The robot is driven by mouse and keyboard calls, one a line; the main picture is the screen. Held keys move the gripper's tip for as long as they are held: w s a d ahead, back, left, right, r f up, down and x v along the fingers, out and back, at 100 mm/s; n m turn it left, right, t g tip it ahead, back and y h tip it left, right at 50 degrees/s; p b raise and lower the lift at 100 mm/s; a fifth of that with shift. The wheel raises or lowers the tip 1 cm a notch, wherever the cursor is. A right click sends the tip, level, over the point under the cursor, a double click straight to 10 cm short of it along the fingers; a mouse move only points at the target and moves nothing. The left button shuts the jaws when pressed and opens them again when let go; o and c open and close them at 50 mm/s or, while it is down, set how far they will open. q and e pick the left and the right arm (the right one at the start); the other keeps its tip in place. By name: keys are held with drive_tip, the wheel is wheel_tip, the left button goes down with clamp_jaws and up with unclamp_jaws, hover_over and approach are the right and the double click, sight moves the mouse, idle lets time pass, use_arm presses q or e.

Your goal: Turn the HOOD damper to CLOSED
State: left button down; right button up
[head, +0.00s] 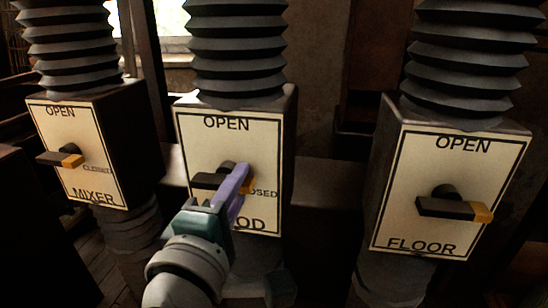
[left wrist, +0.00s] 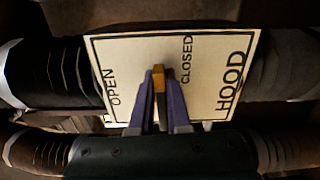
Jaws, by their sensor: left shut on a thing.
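The HOOD damper box (head: 187,130) stands in the middle of the head view, with a cream plate marked OPEN at the top and CLOSED at the right. Its lever (head: 207,181) is dark with an orange end and lies about level, the orange end to the right, close to the partly covered CLOSED mark. My left gripper (head: 237,188) has its purple fingers shut on the lever. In the left wrist view the orange end (left wrist: 159,79) shows between the fingers, beside the word CLOSED (left wrist: 187,60). My right gripper is not in view.
The MIXER damper box (head: 130,130) is at the left and the FLOOR damper box (head: 450,170) at the right. Their levers lie roughly level, orange ends to the right. Ribbed dark ducts (head: 236,45) rise above the boxes. Gaps separate the boxes.

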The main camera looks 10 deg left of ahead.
use_arm(q)
drive_tip(key=shift+a+f+m, duration=0.2)
drive_tip(key=shift+a+m, duration=0.05)
drive_tip(key=shift+m, duration=0.05)
idle(0.4)
drive_tip(key=c, duration=0.9)
unclamp_jaws()
drive_tip(key=shift+r, duration=0.1)
drive_tip(key=shift+s, duration=0.15)
drive_tip(key=s, duration=0.9)
drive_tip(key=shift+s+a+b, duration=0.15)
drive_tip(key=shift+s+b, duration=0.2)
